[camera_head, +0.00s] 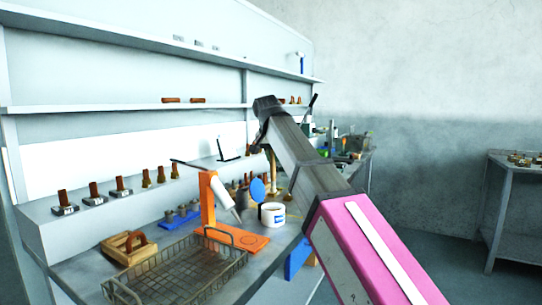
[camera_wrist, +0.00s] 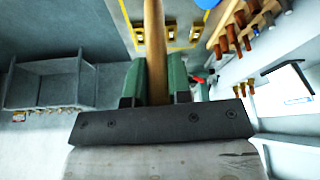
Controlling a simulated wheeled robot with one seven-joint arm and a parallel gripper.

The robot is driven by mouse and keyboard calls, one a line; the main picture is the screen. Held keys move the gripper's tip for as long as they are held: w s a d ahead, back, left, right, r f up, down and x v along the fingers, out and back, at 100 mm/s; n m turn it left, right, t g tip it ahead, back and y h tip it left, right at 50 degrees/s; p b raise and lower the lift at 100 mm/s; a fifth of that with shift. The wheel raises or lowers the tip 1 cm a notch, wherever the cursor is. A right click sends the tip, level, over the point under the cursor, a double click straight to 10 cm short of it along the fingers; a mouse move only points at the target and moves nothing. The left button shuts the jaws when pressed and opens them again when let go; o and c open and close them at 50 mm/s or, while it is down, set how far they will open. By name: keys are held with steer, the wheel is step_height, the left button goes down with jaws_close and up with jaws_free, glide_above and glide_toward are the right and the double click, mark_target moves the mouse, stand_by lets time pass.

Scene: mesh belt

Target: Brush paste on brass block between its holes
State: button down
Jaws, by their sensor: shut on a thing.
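My gripper (camera_wrist: 155,78) has green fingers shut on a wooden brush handle (camera_wrist: 154,45), which runs up out of the top of the wrist view. The brush's bristles cannot be made out. In the head view my arm reaches over the bench and hides part of it. A white tub (camera_head: 272,214) with a blue label, possibly the paste, stands on the bench beside an upright blue disc (camera_head: 257,189). Small brass-coloured blocks (camera_wrist: 196,33) sit within yellow lines in the wrist view; I cannot tell whether one is the brass block, and no holes are clear.
A wire basket (camera_head: 180,272) lies at the bench's front. Several wooden-handled tools stand on a rear ledge. A second table (camera_head: 515,165) is far right, with open floor between.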

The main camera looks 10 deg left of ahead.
mark_target(274, 175)
steer(key=shift+f, duration=3.55)
steer(key=shift+r, duration=0.1)
steer(key=shift+r, duration=3.45)
